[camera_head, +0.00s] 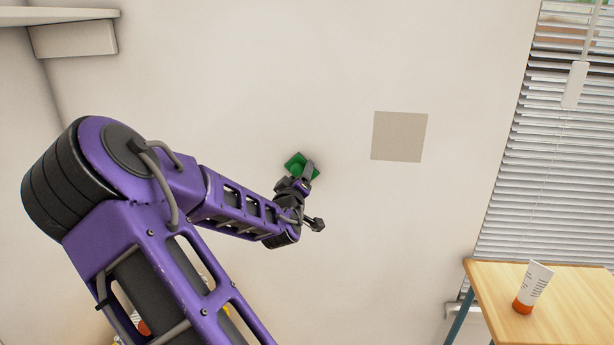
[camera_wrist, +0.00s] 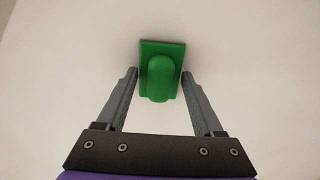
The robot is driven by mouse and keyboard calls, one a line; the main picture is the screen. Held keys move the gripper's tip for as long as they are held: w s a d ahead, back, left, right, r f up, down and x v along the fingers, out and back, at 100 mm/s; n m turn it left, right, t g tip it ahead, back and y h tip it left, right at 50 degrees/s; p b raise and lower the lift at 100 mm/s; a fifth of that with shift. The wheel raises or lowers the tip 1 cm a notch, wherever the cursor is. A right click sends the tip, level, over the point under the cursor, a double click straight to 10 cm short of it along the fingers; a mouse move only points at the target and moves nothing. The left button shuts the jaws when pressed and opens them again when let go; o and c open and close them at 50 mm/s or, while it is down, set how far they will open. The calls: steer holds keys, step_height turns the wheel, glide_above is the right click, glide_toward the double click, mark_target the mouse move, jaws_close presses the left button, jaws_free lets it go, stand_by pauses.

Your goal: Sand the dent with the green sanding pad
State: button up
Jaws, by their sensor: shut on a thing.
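The green sanding pad (camera_head: 296,164) is in my gripper (camera_head: 308,172), close to the white wall, left of the grey-beige square patch. In the wrist view the pad (camera_wrist: 161,72) has a flat plate and a rounded grip, and the two fingers of my gripper (camera_wrist: 160,80) are on either side of that grip. The plate faces the wall; I cannot tell whether it touches. The grey-beige square patch (camera_head: 399,136) is flat on the wall, to the right of the pad. No clear dent outline shows apart from this patch.
A wooden table (camera_head: 570,310) at the lower right bears a white tube with an orange cap (camera_head: 534,287). Window blinds (camera_head: 545,150) hang at the right. A white shelf (camera_head: 73,38) is at the upper left. The wall between pad and patch is clear.

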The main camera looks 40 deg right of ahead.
steer(key=w+a, duration=0.2)
steer(key=shift+w+a, duration=0.15)
steer(key=shift+w, duration=0.15)
steer(key=shift+a, duration=0.1)
stand_by(0.3)
steer(key=shift+p+v, duration=1.1)
steer(key=shift+v, duration=1.85)
steer(key=shift+s, duration=0.1)
steer(key=p+v, duration=0.1)
steer(key=v, duration=0.2)
